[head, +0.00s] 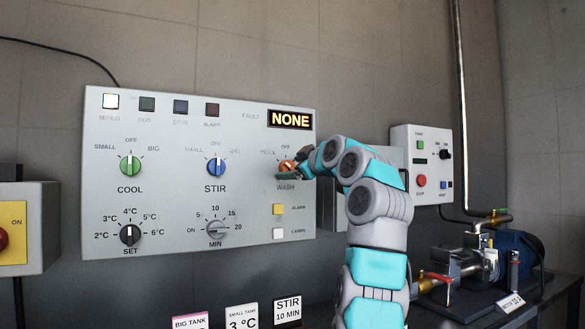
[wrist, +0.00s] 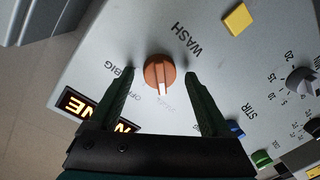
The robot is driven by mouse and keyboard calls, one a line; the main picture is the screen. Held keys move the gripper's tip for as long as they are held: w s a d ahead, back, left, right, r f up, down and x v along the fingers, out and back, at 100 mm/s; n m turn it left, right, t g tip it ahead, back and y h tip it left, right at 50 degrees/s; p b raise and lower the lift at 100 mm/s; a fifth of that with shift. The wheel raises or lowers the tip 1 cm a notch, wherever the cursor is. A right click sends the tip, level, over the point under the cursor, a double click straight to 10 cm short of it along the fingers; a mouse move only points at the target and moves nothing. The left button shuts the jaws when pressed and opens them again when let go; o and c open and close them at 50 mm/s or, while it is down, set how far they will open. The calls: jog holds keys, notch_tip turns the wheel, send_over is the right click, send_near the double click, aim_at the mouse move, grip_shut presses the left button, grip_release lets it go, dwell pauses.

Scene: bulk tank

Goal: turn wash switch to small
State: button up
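The wash switch is an orange-brown knob (wrist: 159,75) in the wrist view, with a white mark at its lower end. The mark points at a faint label below it, which is blurred but lies where SMALL belongs. OFF is lower left and BIG is left. In the head view the wash knob (head: 287,165) is partly hidden by my gripper. My gripper (wrist: 160,72) is open, with one dark finger on each side of the knob. Gaps show between the fingers and the knob in the wrist view.
The control panel (head: 160,95) also bears green cool (head: 130,166) and blue stir (head: 216,167) knobs, a set dial (head: 130,234) and a minute dial (head: 216,229). A yellow alarm button (head: 278,209) is below the wash switch. The display (head: 290,119) reads NONE.

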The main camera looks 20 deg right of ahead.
jog(key=shift+s, duration=0.1)
jog(key=s+b, duration=0.2)
jog(key=s, duration=0.5)
jog(key=shift+s+d+r, duration=0.2)
jog(key=shift+s+d, duration=0.1)
dwell(0.3)
